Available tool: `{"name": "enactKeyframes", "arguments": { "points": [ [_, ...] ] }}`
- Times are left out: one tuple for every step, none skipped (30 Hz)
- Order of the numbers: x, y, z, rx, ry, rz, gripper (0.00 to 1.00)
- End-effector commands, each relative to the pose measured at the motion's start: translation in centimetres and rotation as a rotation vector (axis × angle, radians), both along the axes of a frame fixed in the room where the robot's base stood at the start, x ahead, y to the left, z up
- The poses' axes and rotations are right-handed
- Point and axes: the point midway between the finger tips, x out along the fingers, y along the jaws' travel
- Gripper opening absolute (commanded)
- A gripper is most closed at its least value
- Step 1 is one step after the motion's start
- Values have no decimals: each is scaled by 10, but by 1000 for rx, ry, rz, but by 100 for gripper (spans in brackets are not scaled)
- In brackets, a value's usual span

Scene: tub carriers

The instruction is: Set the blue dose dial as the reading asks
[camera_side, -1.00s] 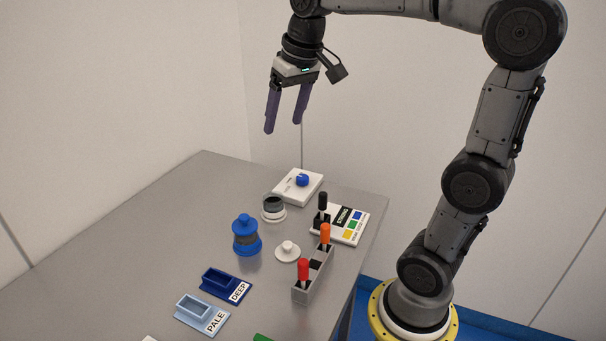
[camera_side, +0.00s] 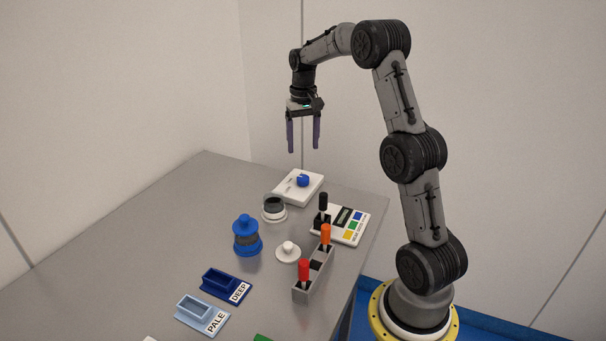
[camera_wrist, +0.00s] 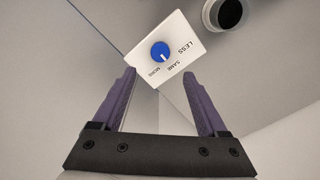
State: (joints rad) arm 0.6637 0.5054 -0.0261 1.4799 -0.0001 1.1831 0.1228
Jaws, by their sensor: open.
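The blue dose dial (camera_side: 302,180) sits on a white plate (camera_side: 288,190) at the back of the table. In the wrist view, the dial (camera_wrist: 160,50) has a pale mark low on its face, and its plate (camera_wrist: 186,31) reads LESS, SAME and MORE. The exact pointing is too small to tell. A white panel (camera_side: 352,236) with coloured squares has a small display (camera_side: 343,216), whose text I cannot read now. My gripper (camera_side: 303,149) is open and empty, above the dial and apart from it; its fingers (camera_wrist: 158,74) point toward the plate.
A dark-topped round pot (camera_side: 273,208), a blue tub (camera_side: 246,236) and a white knobbed lid (camera_side: 288,251) stand nearby. A grey rack (camera_side: 304,291) holds red and orange-handled items. A black-handled item (camera_side: 323,203) stands near the panel. DEEP (camera_side: 220,283) and PALE (camera_side: 190,311) trays lie in front.

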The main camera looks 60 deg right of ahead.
Motion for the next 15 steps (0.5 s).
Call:
{"name": "enactKeyframes", "arguments": {
  "points": [
    [-1, 1, -11, 3, 4, 1, 76],
    [-1, 1, -17, 3, 4, 1, 76],
    [-1, 1, -25, 3, 3, 1, 76],
    [-1, 1, -31, 4, 5, 1, 76],
    [0, 1, -37, 3, 4, 1, 76],
    [-1, 1, -45, 3, 4, 1, 76],
    [-1, 1, -51, 4, 5, 1, 76],
    [-1, 1, -57, 2, 4, 1, 76],
    [0, 1, -64, 2, 4, 1, 76],
    [0, 1, -69, 3, 3, 1, 76],
    [-1, 1, -74, 3, 4, 1, 76],
    [0, 1, -80, 2, 2, 1, 76],
    [0, 1, -83, 2, 2, 1, 76],
    [0, 1, -87, 1, 1, 1, 76],
    [0, 1, -91, 1, 1, 1, 76]
  ]
}}
